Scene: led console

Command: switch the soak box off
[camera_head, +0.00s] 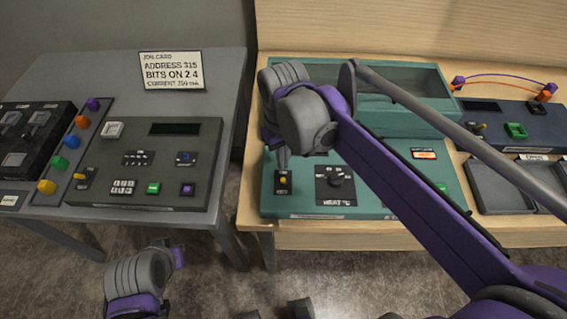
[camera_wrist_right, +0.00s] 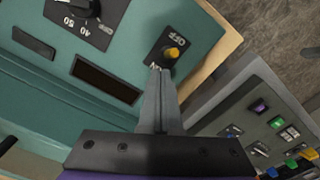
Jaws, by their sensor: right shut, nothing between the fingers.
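The soak box is the teal console (camera_head: 300,206) on the wooden table. Its toggle switch (camera_head: 283,182) is a yellow-tipped lever on a black plate at the front left corner. In the right wrist view the toggle (camera_wrist_right: 172,53) stands between OFF and ON marks; I cannot tell which way it is thrown. My right gripper (camera_head: 282,160) points down just behind the switch, partly hidden by its own wrist. In the right wrist view its fingers (camera_wrist_right: 161,73) are together and empty, tips close to the toggle's ON side; contact is unclear.
A heat knob (camera_head: 335,181) sits right of the switch, with a small lit orange display (camera_head: 425,154) farther right. A grey console (camera_head: 150,150) and a job card (camera_head: 172,70) are on the left table. A grey tray (camera_head: 490,190) lies at the right.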

